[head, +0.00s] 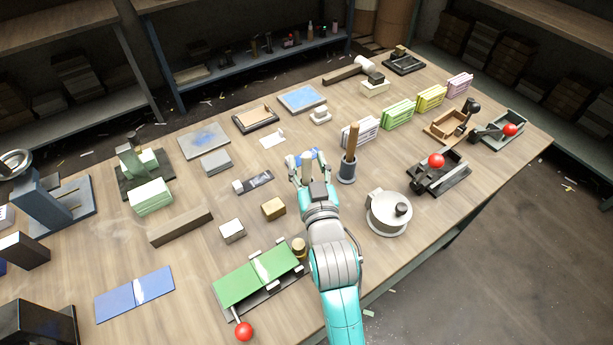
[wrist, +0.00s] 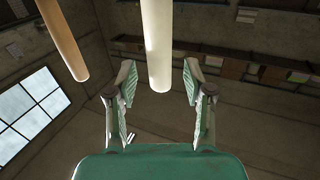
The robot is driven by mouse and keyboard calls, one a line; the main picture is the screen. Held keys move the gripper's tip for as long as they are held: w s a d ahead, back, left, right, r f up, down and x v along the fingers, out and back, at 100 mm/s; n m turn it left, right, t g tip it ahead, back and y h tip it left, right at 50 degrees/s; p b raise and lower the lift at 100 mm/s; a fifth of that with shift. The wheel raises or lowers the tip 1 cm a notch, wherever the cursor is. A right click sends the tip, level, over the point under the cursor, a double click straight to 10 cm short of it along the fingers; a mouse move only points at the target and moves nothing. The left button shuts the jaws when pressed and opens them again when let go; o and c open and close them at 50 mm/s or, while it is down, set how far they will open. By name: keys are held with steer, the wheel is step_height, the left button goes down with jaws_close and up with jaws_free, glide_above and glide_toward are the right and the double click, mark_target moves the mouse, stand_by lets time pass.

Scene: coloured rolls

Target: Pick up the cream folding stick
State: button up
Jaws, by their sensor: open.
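The cream folding stick (wrist: 157,45) shows in the wrist view as a pale round rod coming down from the top edge. Its rounded end lies between the two fingers of my gripper (wrist: 158,80), with a gap on each side. In the head view my gripper (head: 309,167) is open above the table, and a small cream part of the stick (head: 307,156) shows between its fingers. The rest of the stick is hidden there.
A round white pot (head: 388,212) stands right of my arm. A wooden block (head: 273,208), a dark tool (head: 254,182) and a green folder press (head: 256,275) lie to the left. Pastel racks (head: 397,113) and red-knobbed presses (head: 440,172) stand further right. Bare tabletop (head: 205,265) shows at left.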

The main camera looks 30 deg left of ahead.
steer(key=shift+x, duration=0.8)
steer(key=shift+c, duration=0.3)
jaws_close()
